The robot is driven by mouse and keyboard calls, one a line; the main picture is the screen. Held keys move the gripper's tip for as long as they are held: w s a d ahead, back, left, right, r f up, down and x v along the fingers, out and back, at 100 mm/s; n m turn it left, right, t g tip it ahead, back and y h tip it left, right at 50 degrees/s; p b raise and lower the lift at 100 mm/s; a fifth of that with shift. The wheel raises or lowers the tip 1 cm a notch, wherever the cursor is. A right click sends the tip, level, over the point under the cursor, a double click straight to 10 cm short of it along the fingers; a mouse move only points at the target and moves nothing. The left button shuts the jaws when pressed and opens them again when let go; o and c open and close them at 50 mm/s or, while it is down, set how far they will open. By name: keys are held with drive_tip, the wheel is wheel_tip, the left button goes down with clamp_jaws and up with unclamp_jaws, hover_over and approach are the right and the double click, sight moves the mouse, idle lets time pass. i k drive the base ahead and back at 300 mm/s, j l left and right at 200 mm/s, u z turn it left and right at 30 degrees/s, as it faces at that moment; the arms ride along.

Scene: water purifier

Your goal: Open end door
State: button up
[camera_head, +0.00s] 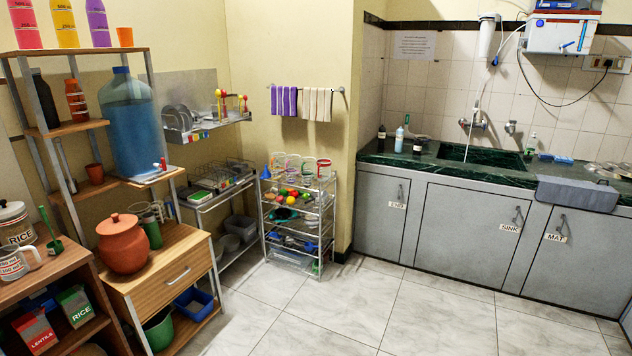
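The end door (380,228) is the leftmost grey cabinet door under the dark green counter, beside the cream wall's corner. It looks shut, flush with the cabinet front. A small white label (397,205), which seems to read END, is near its upper right. A slim vertical handle (401,192) is just above the label. The sink door (468,232) and the mat door (575,258) stand to its right, each with a label and handle, and both look shut. My gripper is not in view.
A metal rack (299,222) with colourful items stands left of the end door, near the wall corner. Wooden shelves and a drawer unit (170,285) fill the left side. The tiled floor (400,310) before the cabinets is clear. A grey cloth (577,193) hangs over the counter edge.

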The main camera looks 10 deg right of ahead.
sight(382, 200)
drive_tip(key=i+l+z, duration=0.1)
drive_tip(key=i+z, duration=0.35)
drive_tip(key=i, duration=0.35)
drive_tip(key=i+j+z, duration=0.25)
drive_tip(key=i+z, duration=0.2)
drive_tip(key=i, duration=0.35)
drive_tip(key=i+u, duration=0.25)
drive_tip(key=i, duration=0.65)
drive_tip(key=i+l+u, duration=0.1)
drive_tip(key=i+u, duration=0.2)
drive_tip(key=i, duration=0.55)
drive_tip(key=i+u, duration=0.15)
drive_tip(key=i, duration=0.3)
drive_tip(key=i+l+u, duration=0.2)
drive_tip(key=i, duration=0.25)
